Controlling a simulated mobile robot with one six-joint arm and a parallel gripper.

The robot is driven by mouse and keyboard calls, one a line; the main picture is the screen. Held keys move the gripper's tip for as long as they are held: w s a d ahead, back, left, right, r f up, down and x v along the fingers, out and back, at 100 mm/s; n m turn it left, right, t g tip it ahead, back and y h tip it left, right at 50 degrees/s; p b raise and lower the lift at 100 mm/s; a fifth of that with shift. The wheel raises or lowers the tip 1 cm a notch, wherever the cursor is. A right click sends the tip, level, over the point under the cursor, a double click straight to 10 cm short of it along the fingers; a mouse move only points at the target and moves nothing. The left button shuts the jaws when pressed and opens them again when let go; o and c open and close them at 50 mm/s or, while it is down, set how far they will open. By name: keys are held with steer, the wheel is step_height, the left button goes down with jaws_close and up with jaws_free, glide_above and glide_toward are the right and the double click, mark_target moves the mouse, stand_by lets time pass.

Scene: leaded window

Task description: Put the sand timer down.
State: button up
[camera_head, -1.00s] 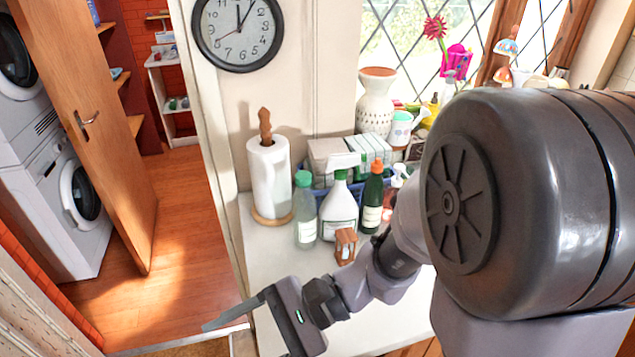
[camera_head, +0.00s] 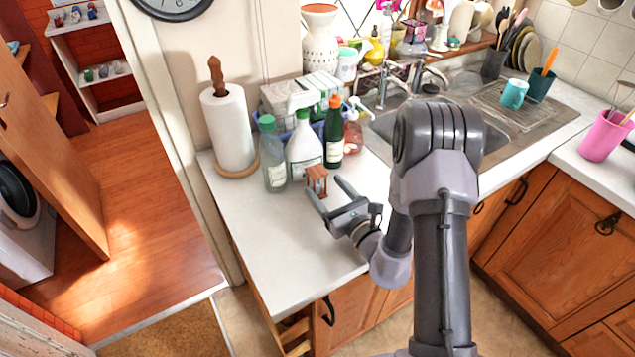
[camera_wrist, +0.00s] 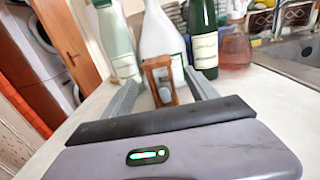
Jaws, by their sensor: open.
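The sand timer (camera_head: 317,180) is a small brown wooden frame with a pale glass inside. It stands upright on the white counter (camera_head: 290,240), in front of the bottles. In the wrist view the sand timer (camera_wrist: 160,82) shows in the gap between the finger ends. My gripper (camera_head: 324,185) is open, its two grey fingers pointing at the timer, one to each side. In the wrist view my gripper (camera_wrist: 162,88) holds nothing. I cannot tell whether either finger touches the timer.
Close behind the timer stand a clear bottle with a green cap (camera_head: 272,155), a white spray bottle (camera_head: 304,150) and a dark green bottle (camera_head: 333,140). A paper towel roll (camera_head: 229,130) is at the left. The sink (camera_head: 385,125) lies right. The counter's front left is bare.

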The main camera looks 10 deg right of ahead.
mark_target(321, 180)
steer(key=x, duration=0.5)
steer(key=shift+w+a+r+b, duration=0.1)
steer(key=shift+r+b, duration=0.15)
steer(key=shift+b, duration=0.1)
jaws_close()
